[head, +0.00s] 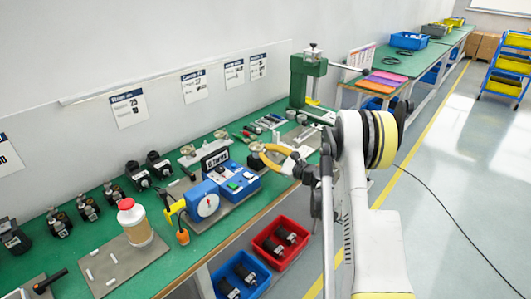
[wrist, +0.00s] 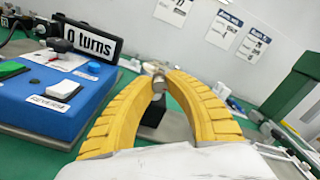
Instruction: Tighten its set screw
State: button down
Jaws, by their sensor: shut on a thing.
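My gripper (head: 262,156) is at the bench, right of the blue control box (head: 238,180). In the wrist view its yellow fingers (wrist: 158,82) curve together and are shut on a small metal piece (wrist: 152,69), mostly hidden between the tips. A dark block (wrist: 153,112) shows below the tips, on a grey plate. I cannot tell whether the metal piece is the set screw. A black display reading "0 turns" (wrist: 82,38) stands left of the fingers, behind the blue box (wrist: 50,90), which has a green button and a white one labelled REVERSE.
Several black coder units (head: 137,176) line the wall side. A blue dial device (head: 203,202) and a red-capped bottle (head: 136,224) stand left of the box. A green press (head: 298,80) stands beyond my gripper. Red (head: 270,254) and blue (head: 230,284) bins sit below the bench edge.

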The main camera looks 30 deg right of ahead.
jog(key=c, duration=1.3)
grip_release()
jog(key=v, duration=1.2)
jog(key=s+a+r+n+g, duration=0.2)
jog(key=a+r+n, duration=0.15)
jog(key=a, duration=0.35)
jog(key=s+a+r+n+g+h, duration=0.1)
jog(key=s+a+r+n+g, duration=0.15)
jog(key=a+n, duration=0.35)
jog(key=s+a+r+n+g, duration=0.1)
jog(key=a+r+n+g, duration=0.25)
jog(key=a, duration=0.35)
jog(key=s+a+n+g+h, duration=0.1)
jog(key=s+a+n+h, duration=0.1)
jog(key=s+n, duration=0.4)
jog(key=s+a+n+h, duration=0.3)
jog(key=s+n, duration=0.3)
jog(key=s, duration=1)
jog(key=shift+a+r+n+g, duration=0.3)
jog(key=shift+a+r+g, duration=0.1)
jog(key=shift+r, duration=0.1)
